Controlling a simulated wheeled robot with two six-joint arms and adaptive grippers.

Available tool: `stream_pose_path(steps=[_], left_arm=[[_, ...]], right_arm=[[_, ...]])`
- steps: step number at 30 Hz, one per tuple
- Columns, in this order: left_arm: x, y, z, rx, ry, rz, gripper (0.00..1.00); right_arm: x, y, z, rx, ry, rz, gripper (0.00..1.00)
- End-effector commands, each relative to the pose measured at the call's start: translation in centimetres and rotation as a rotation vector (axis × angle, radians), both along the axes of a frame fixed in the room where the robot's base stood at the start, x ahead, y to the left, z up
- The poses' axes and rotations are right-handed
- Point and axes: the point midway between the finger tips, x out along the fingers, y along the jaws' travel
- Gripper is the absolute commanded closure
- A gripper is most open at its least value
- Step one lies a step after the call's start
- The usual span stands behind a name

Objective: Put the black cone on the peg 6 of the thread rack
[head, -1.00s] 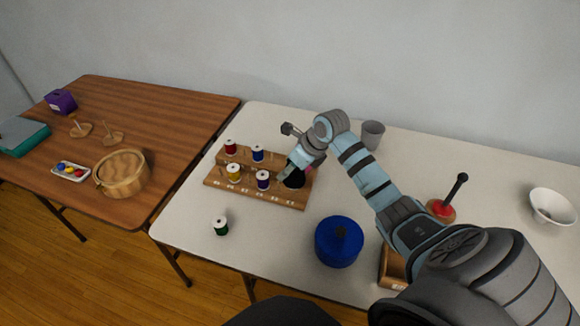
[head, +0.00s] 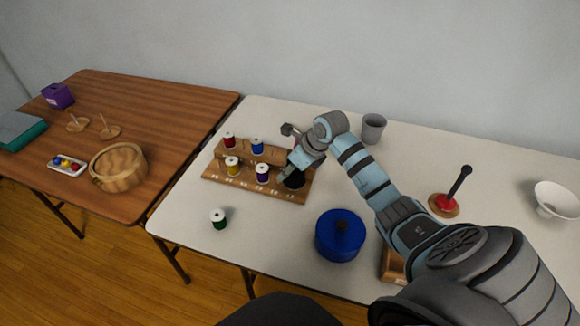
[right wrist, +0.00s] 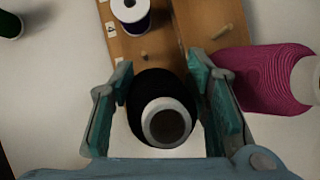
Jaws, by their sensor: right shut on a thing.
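The wooden thread rack (head: 215,173) has two tiers and stands on the pale table. My right gripper (head: 292,172) is over the right end of its front tier. It is shut on the black cone (head: 293,182). In the right wrist view the black cone (right wrist: 152,87) sits between the two teal finger pads, its pale open top facing the camera. The cone hides what is beneath it, so I cannot tell whether it is around a peg. A bare peg (right wrist: 143,55) shows beside it. My left gripper is not in view.
Red (head: 229,140), blue (head: 257,146), yellow (head: 232,167) and purple (head: 262,173) spools stand on the rack. A magenta cone (right wrist: 262,78) is close to one finger. A green spool (head: 218,219), blue pot (head: 340,236) and grey cup (head: 373,128) stand nearby.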

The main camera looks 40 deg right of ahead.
Motion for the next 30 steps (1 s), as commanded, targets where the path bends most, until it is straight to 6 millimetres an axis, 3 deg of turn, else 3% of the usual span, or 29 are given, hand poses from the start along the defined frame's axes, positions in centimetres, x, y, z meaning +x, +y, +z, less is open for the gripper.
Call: stream_pose_path(steps=[12, 13, 17, 26, 30], left_arm=[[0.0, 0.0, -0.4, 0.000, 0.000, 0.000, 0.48], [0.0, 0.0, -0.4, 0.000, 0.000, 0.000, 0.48], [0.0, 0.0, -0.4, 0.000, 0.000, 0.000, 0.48], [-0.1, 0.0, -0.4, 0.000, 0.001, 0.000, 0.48], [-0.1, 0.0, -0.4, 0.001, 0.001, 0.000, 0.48]], right_arm=[[0.0, 0.0, -0.5, 0.000, 0.000, 0.000, 0.92], [0.0, 0.0, -0.5, 0.000, 0.000, 0.000, 0.55], [0.0, 0.0, -0.5, 0.000, -0.001, 0.000, 0.34], [0.0, 0.0, -0.5, 0.000, 0.000, 0.000, 0.33], [-0.6, -0.4, 0.8, -0.002, -0.003, -0.001, 0.33]])
